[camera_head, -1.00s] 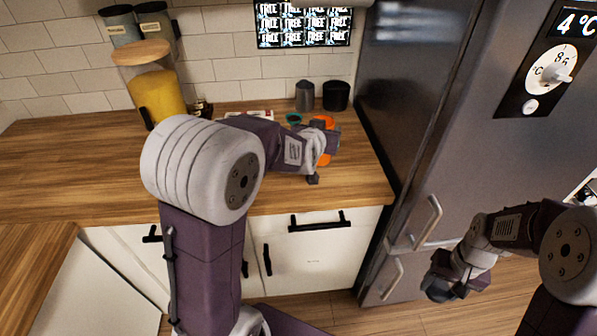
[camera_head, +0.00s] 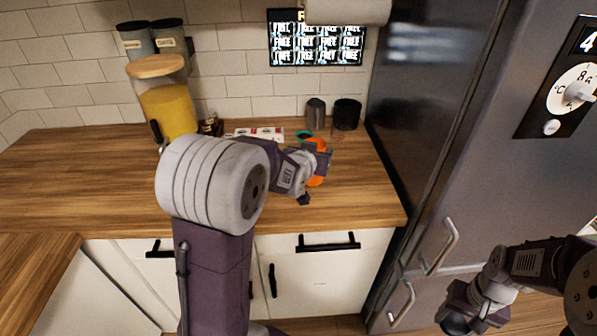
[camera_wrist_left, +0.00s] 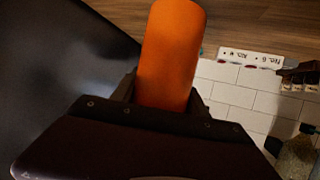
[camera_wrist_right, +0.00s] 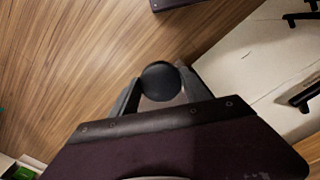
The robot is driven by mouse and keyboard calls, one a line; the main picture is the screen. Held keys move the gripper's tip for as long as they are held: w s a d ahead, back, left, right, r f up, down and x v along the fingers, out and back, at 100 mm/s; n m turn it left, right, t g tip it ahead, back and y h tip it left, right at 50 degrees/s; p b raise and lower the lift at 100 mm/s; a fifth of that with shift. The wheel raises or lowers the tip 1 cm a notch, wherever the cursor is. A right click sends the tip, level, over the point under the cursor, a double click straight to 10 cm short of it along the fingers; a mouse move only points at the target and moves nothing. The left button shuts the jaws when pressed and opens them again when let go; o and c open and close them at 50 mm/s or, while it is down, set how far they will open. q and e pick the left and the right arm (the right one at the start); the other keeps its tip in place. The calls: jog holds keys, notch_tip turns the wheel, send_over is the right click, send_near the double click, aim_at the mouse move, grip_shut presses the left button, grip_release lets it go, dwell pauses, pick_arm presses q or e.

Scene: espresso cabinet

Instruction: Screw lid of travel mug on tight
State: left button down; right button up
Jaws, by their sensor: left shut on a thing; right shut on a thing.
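The orange travel mug (camera_head: 316,181) is over the back of the wooden counter, mostly behind my left gripper (camera_head: 317,163). In the left wrist view the orange cylinder (camera_wrist_left: 172,55) sits between the fingers of my left gripper, which is shut on it. My right gripper (camera_head: 456,318) is low at the right, in front of the fridge, well apart from the mug. In the right wrist view it is shut on a dark round piece (camera_wrist_right: 160,81), which looks like the lid. The mug's opening is not clearly visible.
A jar with yellow contents (camera_head: 167,110) and two grey canisters (camera_head: 155,38) stand at the back left. A grey cup (camera_head: 316,113), a black cup (camera_head: 347,114) and a teal ring (camera_head: 304,134) are behind the mug. The fridge (camera_head: 440,130) bounds the counter's right side.

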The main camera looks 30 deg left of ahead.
jog(key=shift+r+p, duration=0.3)
jog(key=shift+r, duration=0.1)
pick_arm(q)
jog(key=a+f, duration=0.3)
jog(key=a, duration=0.2)
jog(key=shift+a+f, duration=0.15)
jog(key=shift+a, duration=0.15)
notch_tip(320, 180, down, 4)
jog(key=shift+f+b, duration=0.1)
jog(key=shift+b, duration=0.25)
pick_arm(e)
jog(key=shift+f, duration=0.35)
jog(key=shift+f, duration=0.15)
pick_arm(q)
jog(key=c, duration=0.6)
grip_release()
